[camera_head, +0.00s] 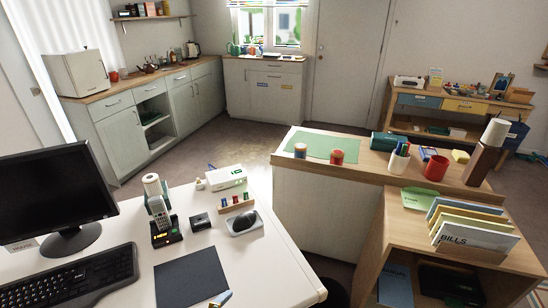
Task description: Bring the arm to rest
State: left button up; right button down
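Neither my left nor my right gripper shows in the head view, and no arm is clearly visible. A dark rounded shape (336,293) at the bottom edge is cut off, and I cannot tell what it is. The white desk (285,270) fills the lower left. A dark flat mat (190,277) lies on it, with a small blue-and-tan item (221,298) at its lower right corner, partly cut off by the frame.
A wooden-topped counter (378,165) and a shelf unit with folders (470,232) stand to the right. Open floor (225,135) lies beyond the desk.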

pick_arm(q)
jog(key=s+a+n+g+y, duration=0.1)
jog(key=s+a+n+g, duration=0.1)
jog(key=s+n, duration=0.6)
jog(key=s+a+n+g, duration=0.3)
jog(key=s+n, duration=0.3)
jog(key=n, duration=0.4)
notch_tip(320, 180, down, 18)
jog(key=s+g, duration=0.1)
jog(key=s, duration=0.2)
jog(key=s+a+f+g, duration=0.1)
jog(key=s+a+f, duration=0.1)
jog(key=s+f, duration=0.7)
jog(key=s, duration=0.2)
jog(key=shift+s+f+y, duration=0.3)
jog(key=shift+s+f, duration=0.05)
jog(key=shift+f, duration=0.05)
